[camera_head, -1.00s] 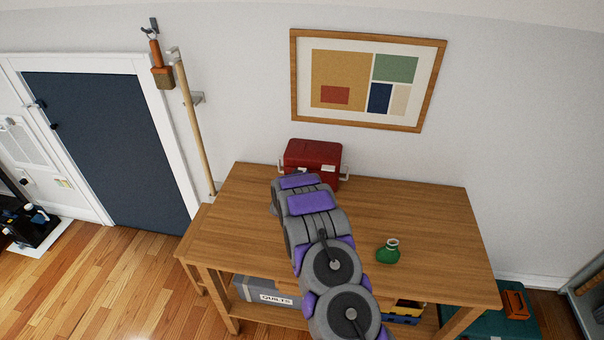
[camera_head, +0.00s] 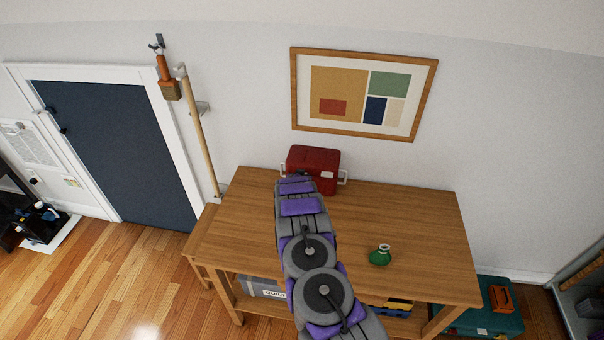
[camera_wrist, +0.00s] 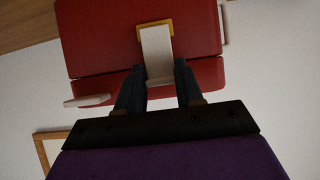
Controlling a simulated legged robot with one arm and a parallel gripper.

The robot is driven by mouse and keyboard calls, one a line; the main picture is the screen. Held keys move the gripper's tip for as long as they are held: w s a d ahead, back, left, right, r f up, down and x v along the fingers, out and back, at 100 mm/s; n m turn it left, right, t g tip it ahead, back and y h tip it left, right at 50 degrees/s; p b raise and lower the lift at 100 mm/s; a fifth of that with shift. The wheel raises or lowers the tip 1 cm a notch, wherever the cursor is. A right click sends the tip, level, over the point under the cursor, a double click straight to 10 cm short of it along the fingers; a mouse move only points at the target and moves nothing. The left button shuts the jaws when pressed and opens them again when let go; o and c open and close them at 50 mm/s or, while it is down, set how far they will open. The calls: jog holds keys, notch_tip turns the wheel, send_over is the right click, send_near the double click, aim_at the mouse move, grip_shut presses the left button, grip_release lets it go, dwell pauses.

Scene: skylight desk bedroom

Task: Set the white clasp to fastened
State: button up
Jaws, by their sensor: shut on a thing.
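The red box (camera_head: 313,165) stands at the back of the wooden table, against the wall, with its lid down. In the wrist view, where the scene is upside down, the red box (camera_wrist: 95,45) fills the top. Its white clasp (camera_wrist: 156,48) runs from the lid seam over the body, across a yellow-framed catch (camera_wrist: 142,30). My gripper (camera_wrist: 159,72) is at the clasp's lid end, with one dark finger on each side, shut on it. In the head view my arm hides the gripper tips and most of the clasp.
The wooden table (camera_head: 400,210) is mostly clear. A green flask (camera_head: 380,256) stands right of my arm. White handles (camera_head: 343,177) stick out from the box's sides. A framed picture (camera_head: 363,92) hangs above. A long-handled tool (camera_head: 196,130) hangs left of the table.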

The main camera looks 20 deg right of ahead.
jog(key=shift+w+d+r+p, duration=0.1)
jog(key=shift+w+r+p, duration=0.05)
jog(key=shift+p, duration=0.15)
jog(key=o, duration=1)
jog(key=shift+w, duration=0.1)
jog(key=shift+o, duration=0.2)
jog(key=v, duration=1.7)
jog(key=shift+r, duration=0.1)
